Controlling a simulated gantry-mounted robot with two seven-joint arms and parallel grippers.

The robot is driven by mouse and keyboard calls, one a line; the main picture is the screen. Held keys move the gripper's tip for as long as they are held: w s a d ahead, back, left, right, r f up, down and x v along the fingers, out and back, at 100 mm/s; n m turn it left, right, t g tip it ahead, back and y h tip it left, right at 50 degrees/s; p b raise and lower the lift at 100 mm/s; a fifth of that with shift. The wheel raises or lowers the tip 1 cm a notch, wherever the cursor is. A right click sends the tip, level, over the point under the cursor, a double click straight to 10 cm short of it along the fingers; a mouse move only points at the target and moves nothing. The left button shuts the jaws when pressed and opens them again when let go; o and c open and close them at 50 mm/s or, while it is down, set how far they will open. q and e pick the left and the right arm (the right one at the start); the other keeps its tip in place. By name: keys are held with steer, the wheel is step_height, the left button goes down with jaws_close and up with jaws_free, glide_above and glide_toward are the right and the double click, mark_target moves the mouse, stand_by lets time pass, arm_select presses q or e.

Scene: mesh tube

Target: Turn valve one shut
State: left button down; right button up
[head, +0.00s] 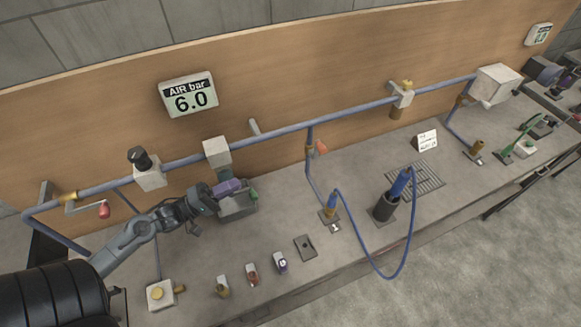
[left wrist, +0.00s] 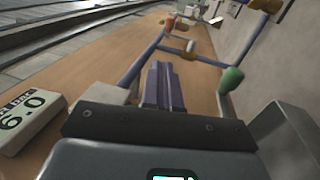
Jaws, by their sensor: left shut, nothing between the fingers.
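No label in view names valve one. A red-handled lever (head: 103,210) hangs from the blue pipe at the far left, and an orange-red handle (head: 321,147) sits on the drop pipe near the middle. A green handle (head: 253,193) is beside my left gripper (head: 232,187); a green handle also shows in the left wrist view (left wrist: 232,78), just right of the fingers. The left gripper's purple-grey fingers (left wrist: 165,85) are together and empty. It appears over or beside a grey box-shaped part (head: 238,208); contact cannot be told. My right gripper is out of view.
The blue pipe (head: 270,136) runs along the wooden wall. The AIR bar display (head: 189,95) reads 6.0.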

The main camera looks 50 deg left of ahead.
arm_select(q)
steer(key=f+x, duration=0.2)
steer(key=x, duration=2.1)
steer(key=shift+w+d+f, duration=0.2)
steer(key=shift+w+d, duration=0.2)
steer(key=shift+w, duration=0.05)
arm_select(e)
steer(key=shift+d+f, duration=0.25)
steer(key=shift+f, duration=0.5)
